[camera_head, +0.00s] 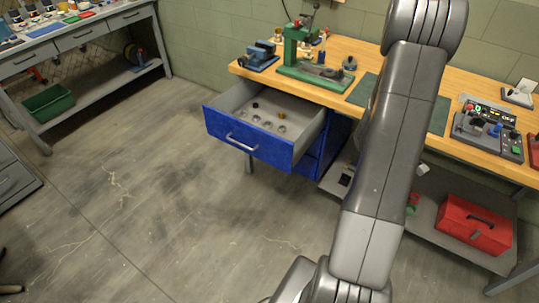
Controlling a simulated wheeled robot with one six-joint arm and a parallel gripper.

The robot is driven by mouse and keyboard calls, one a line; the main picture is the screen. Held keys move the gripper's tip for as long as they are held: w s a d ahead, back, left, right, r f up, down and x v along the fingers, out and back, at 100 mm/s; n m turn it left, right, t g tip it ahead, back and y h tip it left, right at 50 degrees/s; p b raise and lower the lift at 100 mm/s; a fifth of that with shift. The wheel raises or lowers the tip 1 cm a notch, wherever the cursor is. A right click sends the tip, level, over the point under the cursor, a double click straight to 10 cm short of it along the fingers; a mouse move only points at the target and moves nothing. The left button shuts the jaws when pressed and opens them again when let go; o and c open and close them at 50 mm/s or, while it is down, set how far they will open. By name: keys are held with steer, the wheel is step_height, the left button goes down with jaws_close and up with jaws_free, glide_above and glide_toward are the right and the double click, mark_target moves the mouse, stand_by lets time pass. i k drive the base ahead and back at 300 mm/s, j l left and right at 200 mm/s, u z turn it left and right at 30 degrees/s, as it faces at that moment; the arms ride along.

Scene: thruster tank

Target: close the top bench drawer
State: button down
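The top bench drawer (248,139) stands pulled well out from under the wooden bench, on its left part. It has a blue front with a pale bar handle (242,143). Several small round parts lie on its grey floor, among them a dark one and a yellowish one. A further blue drawer front (306,166) below it looks shut, partly hidden behind the open drawer. My grey arm crosses the right half of the view in front of the bench. My gripper is not in view.
The wooden bench (350,51) carries a green press (300,50), a blue vise (262,55) and a control box (487,131). A red toolbox (474,225) stands on the lower shelf. A grey bench (85,35) with a green bin (48,102) is at left. The floor before the drawer is clear.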

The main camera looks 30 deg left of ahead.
mark_target(304, 119)
steer(key=k+u, duration=0.1)
steer(key=u, duration=1.3)
steer(key=l+u, duration=0.1)
steer(key=u, duration=1.75)
steer(key=l, duration=0.65)
steer(key=k+l+u, duration=0.15)
steer(key=l, duration=1.2)
steer(key=k+l+u, duration=0.1)
steer(key=l, duration=0.55)
